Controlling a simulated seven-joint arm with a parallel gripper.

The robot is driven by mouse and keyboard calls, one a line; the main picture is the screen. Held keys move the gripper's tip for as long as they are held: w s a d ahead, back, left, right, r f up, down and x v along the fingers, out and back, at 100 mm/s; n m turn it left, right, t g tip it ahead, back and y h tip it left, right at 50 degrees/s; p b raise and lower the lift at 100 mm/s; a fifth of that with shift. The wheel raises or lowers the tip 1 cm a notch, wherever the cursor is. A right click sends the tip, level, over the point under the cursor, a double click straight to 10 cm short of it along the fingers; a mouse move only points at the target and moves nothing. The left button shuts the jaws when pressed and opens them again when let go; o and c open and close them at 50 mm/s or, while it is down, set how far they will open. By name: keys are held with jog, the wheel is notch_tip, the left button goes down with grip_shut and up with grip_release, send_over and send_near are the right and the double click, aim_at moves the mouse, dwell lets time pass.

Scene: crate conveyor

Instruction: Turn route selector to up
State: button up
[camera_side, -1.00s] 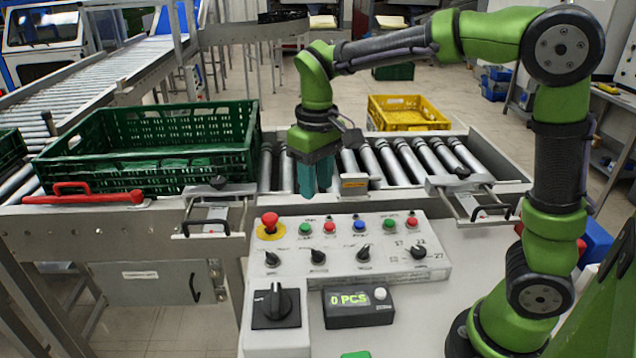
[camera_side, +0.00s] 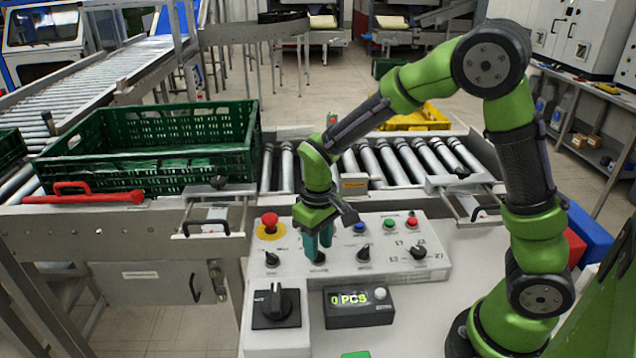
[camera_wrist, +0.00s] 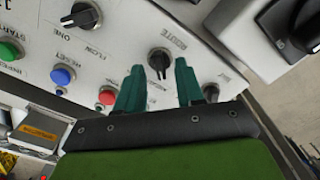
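The route selector is a black rotary knob with a light pointer mark, labelled ROUTE. In the wrist view the knob (camera_wrist: 160,58) sits just beyond and between my two teal fingertips, its mark pointing toward the bottom of that picture. In the side view the knob (camera_side: 318,258) is in the control panel's lower row, second from left, partly hidden by my fingers. My gripper (camera_side: 318,247) points down just over it. In the wrist view my gripper (camera_wrist: 159,68) is open, a finger on either side of the knob with gaps visible. I cannot tell if either touches it.
Other knobs (camera_side: 364,254) and coloured buttons (camera_side: 359,227) are close by on the panel, with a red emergency stop (camera_side: 269,220) at its left. A counter box (camera_side: 358,308) and a large black switch (camera_side: 277,304) stand in front. A green crate (camera_side: 150,170) sits on the conveyor.

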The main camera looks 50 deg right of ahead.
jog(key=shift+f, duration=0.6)
grip_shut()
